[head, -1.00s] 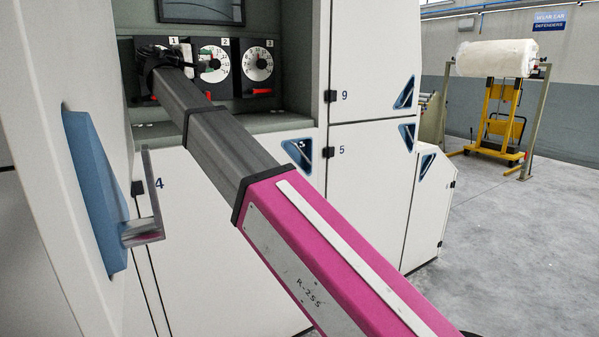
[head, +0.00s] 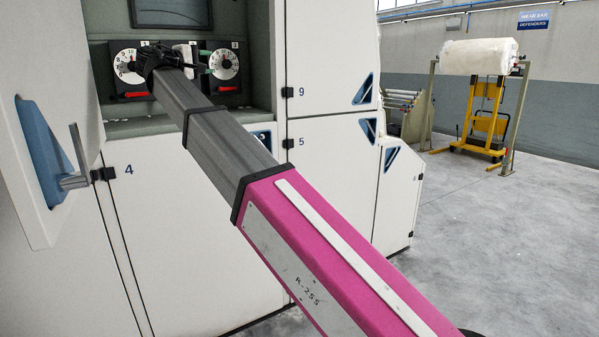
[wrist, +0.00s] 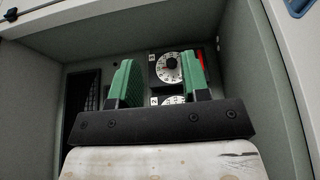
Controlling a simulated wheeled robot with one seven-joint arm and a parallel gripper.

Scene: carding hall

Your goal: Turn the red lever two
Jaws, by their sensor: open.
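The control panel in the head view has a row of dials with red levers below them. Dial 1 (head: 130,67) and its red lever (head: 135,95) show on the left. Dial 3 (head: 223,64) and its red lever (head: 228,88) show on the right. My gripper (head: 203,60) and wrist cover the middle place, so lever two is hidden there. In the wrist view my gripper (wrist: 157,62) is open and empty, its green fingers apart. Dial 2 (wrist: 174,100) shows partly between the fingers, above the gripper's dark bar. Red lever two is not visible in the wrist view.
The panel sits in a recess with side walls and a ledge (head: 165,124) below. An open white door with a blue recess and grey handle (head: 76,165) stands at left. A yellow trolley (head: 482,120) by a white roll is far right; the floor between is clear.

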